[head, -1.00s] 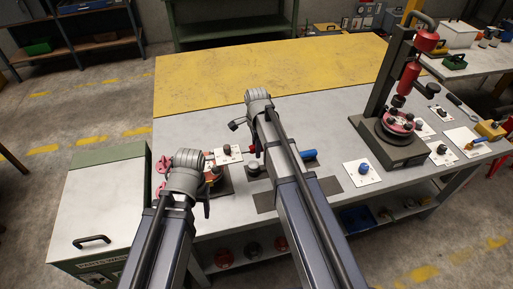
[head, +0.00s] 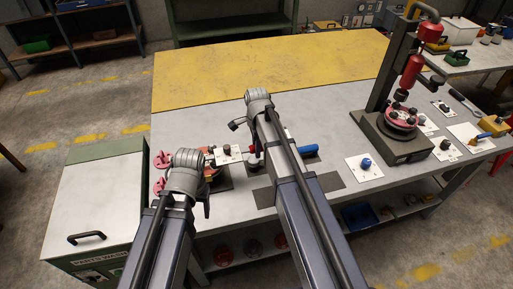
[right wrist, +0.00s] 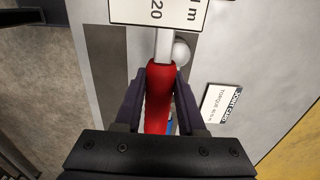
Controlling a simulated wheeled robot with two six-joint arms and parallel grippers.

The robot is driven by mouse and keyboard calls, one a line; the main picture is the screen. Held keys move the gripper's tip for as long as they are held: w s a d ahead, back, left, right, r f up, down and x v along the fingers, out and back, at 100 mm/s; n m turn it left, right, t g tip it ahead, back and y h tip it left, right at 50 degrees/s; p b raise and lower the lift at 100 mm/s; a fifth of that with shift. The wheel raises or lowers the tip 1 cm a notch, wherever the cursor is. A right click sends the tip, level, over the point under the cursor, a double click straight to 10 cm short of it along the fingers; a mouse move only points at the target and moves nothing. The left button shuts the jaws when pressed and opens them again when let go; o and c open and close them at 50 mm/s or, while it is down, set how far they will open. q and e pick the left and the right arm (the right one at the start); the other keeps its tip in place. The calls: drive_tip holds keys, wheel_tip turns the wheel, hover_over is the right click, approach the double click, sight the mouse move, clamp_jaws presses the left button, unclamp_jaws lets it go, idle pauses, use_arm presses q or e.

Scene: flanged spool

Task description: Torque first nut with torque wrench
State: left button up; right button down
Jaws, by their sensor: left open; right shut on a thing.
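My right gripper (right wrist: 161,78) is shut on the red grip (right wrist: 158,102) of a tool with a silver shaft (right wrist: 164,46), probably the torque wrench. A white plate (right wrist: 160,12) marked "20" and "N m" covers the shaft further out. In the head view my right wrist hangs over the bench (head: 258,98). My left gripper (head: 185,165) is open over the bench's left edge; its fingers are mostly hidden. A pink-red flanged part (head: 398,120) with dark fasteners stands on the dark fixture base (head: 415,150) at the right, away from both grippers. Single nuts are too small to tell apart.
A red column tool (head: 411,70) stands above the flanged part. A blue-handled item (head: 310,150) lies right of my right arm. White cards (head: 364,167) with small parts lie on the bench. The yellow mat (head: 260,75) is clear.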

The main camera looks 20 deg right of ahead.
idle(0.3)
drive_tip(key=s, duration=0.1)
drive_tip(key=s+m, duration=0.1)
drive_tip(key=s, duration=0.1)
drive_tip(key=s+m, duration=0.1)
drive_tip(key=shift+s+a, duration=0.3)
drive_tip(key=shift+s, duration=0.1)
drive_tip(key=s+m, duration=0.1)
drive_tip(key=s+a+m, duration=0.1)
drive_tip(key=s, duration=0.2)
drive_tip(key=shift+s+a+m, duration=0.25)
drive_tip(key=shift+s+m, duration=0.05)
drive_tip(key=shift+m, duration=0.1)
drive_tip(key=shift+s, duration=0.1)
